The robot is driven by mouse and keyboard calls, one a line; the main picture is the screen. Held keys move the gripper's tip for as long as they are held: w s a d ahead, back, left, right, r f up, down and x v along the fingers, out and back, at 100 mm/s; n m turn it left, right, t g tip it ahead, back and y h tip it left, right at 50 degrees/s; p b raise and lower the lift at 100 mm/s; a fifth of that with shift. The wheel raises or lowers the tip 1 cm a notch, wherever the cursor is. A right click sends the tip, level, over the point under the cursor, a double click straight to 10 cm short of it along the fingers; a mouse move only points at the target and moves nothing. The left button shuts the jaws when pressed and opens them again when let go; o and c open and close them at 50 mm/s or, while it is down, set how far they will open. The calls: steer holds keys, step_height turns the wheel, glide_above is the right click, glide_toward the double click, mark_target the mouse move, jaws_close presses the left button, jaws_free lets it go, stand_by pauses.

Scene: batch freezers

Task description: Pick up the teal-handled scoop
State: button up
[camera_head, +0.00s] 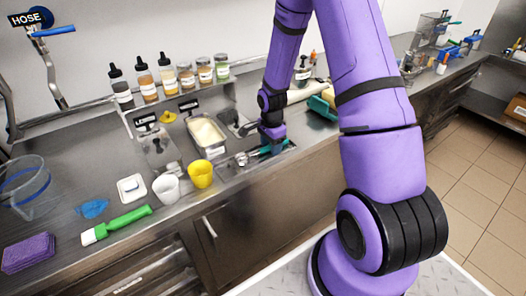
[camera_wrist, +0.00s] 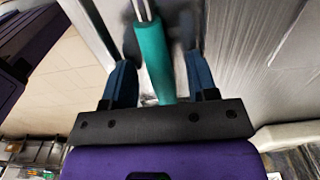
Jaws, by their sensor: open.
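The teal-handled scoop lies on the steel counter in the head view, its metal end (camera_head: 241,158) pointing left and its teal handle (camera_head: 272,147) partly hidden by my gripper (camera_head: 272,140). In the wrist view, the teal handle (camera_wrist: 153,58) runs between the two blue fingers of my gripper (camera_wrist: 158,75). The fingers are apart, with a gap on each side of the handle. The scoop's metal shaft (camera_wrist: 143,10) continues past the top edge of the wrist view, so its bowl is hidden there.
A yellow cup (camera_head: 201,174) and a white cup (camera_head: 166,188) stand left of the scoop. A metal pan (camera_head: 208,134) of pale contents sits behind. A green-handled brush (camera_head: 122,222) lies further left. Another teal-green item (camera_head: 322,107) is to the right. The counter's front edge is close.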

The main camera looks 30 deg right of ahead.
jaws_close()
steer(key=shift+r, duration=0.1)
